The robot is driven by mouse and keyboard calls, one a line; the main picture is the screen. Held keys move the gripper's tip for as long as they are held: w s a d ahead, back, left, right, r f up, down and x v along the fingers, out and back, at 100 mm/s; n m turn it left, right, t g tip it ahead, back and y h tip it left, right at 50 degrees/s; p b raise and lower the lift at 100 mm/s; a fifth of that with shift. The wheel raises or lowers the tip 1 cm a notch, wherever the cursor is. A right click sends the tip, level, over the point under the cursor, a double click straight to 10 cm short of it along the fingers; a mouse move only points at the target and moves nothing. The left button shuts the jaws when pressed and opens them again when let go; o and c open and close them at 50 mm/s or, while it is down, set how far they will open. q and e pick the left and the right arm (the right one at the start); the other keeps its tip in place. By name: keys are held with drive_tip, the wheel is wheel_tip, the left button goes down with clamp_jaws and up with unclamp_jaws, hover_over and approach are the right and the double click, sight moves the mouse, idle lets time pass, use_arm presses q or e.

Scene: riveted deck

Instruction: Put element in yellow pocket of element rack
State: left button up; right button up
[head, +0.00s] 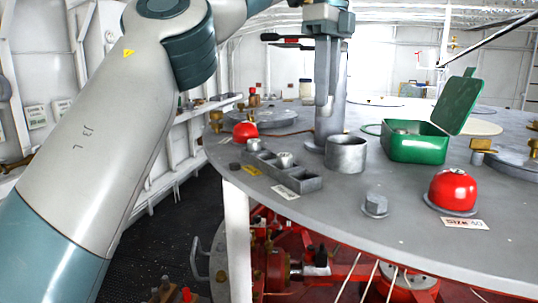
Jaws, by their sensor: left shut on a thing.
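The element rack (312,184) is a grey, long, narrow block with open pockets near the table's left front edge. A yellow tag (250,169) lies by its left end and a pale tag (285,192) by its front. A small metal piece sits in a middle pocket. My left gripper (325,108) points down above and behind the rack, in front of a grey post. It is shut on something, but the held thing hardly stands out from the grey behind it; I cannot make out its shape. My right gripper is out of view.
A grey open cup (346,155) stands right of the rack. Further right are a hex bolt (375,205), a red dome (453,191) and an open green box (415,147). Another red dome (245,131) is behind the rack.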

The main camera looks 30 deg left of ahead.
use_arm(q)
drive_tip(key=s+a+f, duration=0.1)
drive_tip(key=a+f, duration=0.1)
drive_tip(key=a, duration=0.1)
drive_tip(key=s+a+f+b, duration=0.1)
drive_tip(key=a+f, duration=0.1)
drive_tip(key=a, duration=0.2)
drive_tip(key=s+a+f+b, duration=0.1)
drive_tip(key=s+a+f, duration=0.1)
drive_tip(key=a, duration=0.1)
drive_tip(key=shift+a+f, duration=0.3)
drive_tip(key=shift+f, duration=0.1)
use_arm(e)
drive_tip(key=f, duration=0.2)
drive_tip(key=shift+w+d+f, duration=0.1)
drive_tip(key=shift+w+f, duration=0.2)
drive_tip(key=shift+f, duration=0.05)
use_arm(q)
drive_tip(key=shift+d, duration=0.1)
drive_tip(key=shift+f+b, duration=0.3)
drive_tip(key=shift+f, duration=1.75)
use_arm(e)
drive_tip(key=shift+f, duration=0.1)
